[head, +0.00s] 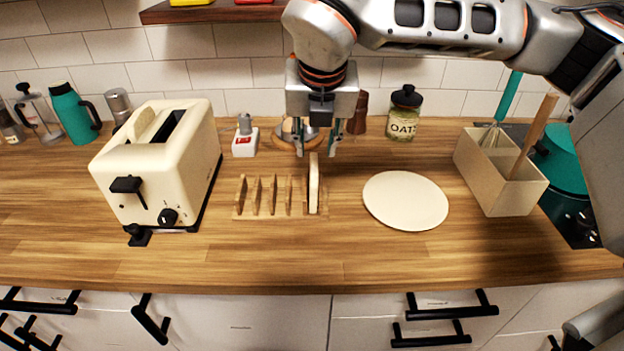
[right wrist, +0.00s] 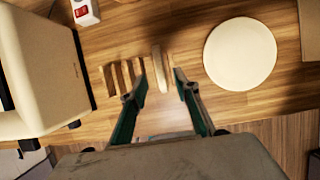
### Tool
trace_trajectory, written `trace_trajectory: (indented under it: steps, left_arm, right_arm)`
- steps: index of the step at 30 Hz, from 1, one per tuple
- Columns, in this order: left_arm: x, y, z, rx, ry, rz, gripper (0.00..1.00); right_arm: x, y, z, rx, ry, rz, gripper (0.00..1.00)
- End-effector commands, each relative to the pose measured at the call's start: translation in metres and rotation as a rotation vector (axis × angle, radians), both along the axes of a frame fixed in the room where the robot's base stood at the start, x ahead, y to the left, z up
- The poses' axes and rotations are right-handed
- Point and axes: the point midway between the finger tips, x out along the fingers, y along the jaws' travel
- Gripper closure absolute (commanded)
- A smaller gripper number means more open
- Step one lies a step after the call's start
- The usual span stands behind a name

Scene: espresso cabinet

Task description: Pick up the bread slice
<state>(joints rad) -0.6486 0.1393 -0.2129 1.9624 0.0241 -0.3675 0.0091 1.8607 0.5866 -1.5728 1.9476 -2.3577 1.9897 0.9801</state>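The bread slice (head: 314,184) stands upright in the right end slot of a wooden toast rack (head: 270,215) on the counter. In the right wrist view the slice (right wrist: 159,75) shows as a narrow pale strip between the fingers, beside the rack's slats (right wrist: 118,77). My right gripper (head: 316,150) is open above the slice, with one finger to each side. In the right wrist view the open gripper (right wrist: 160,85) shows no contact with the slice. My left gripper is not in view.
A cream toaster (head: 150,175) stands left of the rack, and a white plate (head: 405,200) lies to its right. A utensil box (head: 490,180) stands farther right. An oats jar (head: 404,115) and a small white device (head: 245,143) are at the back. The front counter is clear.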

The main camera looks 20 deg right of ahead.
Motion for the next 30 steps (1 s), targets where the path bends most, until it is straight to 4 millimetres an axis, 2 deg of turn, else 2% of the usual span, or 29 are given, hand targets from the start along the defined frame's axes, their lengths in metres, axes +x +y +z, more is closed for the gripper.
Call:
trace_trajectory:
  steps: [17, 26, 27, 30]
  left_arm:
    - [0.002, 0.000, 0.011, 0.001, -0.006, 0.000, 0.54]
    - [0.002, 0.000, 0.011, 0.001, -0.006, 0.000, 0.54]
    - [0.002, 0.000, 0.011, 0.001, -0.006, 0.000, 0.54]
    - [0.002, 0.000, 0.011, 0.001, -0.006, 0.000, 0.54]
  right_arm:
    - [0.024, -0.004, -0.064, 0.001, 0.005, 0.003, 0.69]
    - [0.026, -0.005, -0.070, 0.001, 0.004, 0.005, 0.69]
    - [0.026, -0.005, -0.070, 0.001, 0.004, 0.005, 0.75]
    - [0.026, -0.005, -0.069, 0.001, 0.004, 0.005, 1.00]
